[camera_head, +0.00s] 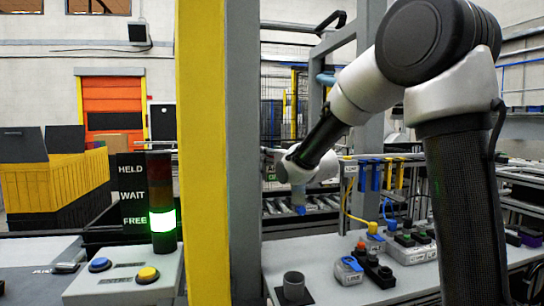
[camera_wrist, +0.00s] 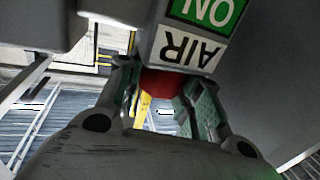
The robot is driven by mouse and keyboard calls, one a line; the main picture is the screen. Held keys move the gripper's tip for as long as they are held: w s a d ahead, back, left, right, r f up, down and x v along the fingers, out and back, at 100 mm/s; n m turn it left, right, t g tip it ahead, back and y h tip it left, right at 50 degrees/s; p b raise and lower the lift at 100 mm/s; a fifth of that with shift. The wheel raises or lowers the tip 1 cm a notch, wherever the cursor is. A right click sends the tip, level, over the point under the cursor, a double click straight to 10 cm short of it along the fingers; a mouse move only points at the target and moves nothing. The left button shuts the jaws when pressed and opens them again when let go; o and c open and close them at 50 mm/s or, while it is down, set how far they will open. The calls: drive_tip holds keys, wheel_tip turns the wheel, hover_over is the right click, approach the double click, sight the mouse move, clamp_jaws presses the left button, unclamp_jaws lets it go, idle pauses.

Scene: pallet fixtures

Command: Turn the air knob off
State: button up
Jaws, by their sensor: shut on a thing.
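The air knob (camera_wrist: 162,81) is red and sits under a grey box with an "AIR" label (camera_wrist: 188,50) and a green "ON" label (camera_wrist: 208,10) in the wrist view. My gripper (camera_wrist: 162,98) has one finger on each side of the knob and is shut on it. The fingers and the box hide part of the knob, so its exact angle cannot be told. In the head view my arm reaches behind the yellow and grey post, where a small green label (camera_head: 271,172) shows; the knob cannot be made out there.
The yellow and grey post (camera_head: 200,150) stands close in front. A light tower (camera_head: 162,222) glows green beside "FREE". A panel with blue and yellow buttons (camera_head: 125,284) is at lower left. Small connector boxes (camera_head: 349,270) stand on the grey table at lower right.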

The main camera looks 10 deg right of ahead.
drive_tip(key=shift+a+m+t+h, duration=0.1)
drive_tip(key=shift+m+t+h, duration=0.2)
drive_tip(key=shift+m+h, duration=1.45)
drive_tip(key=shift+n+h, duration=0.25)
drive_tip(key=shift+h, duration=0.3)
drive_tip(key=o, duration=1.1)
drive_tip(key=shift+c, duration=0.2)
drive_tip(key=shift+s, duration=0.1)
drive_tip(key=s, duration=1.1)
drive_tip(key=shift+s, duration=0.4)
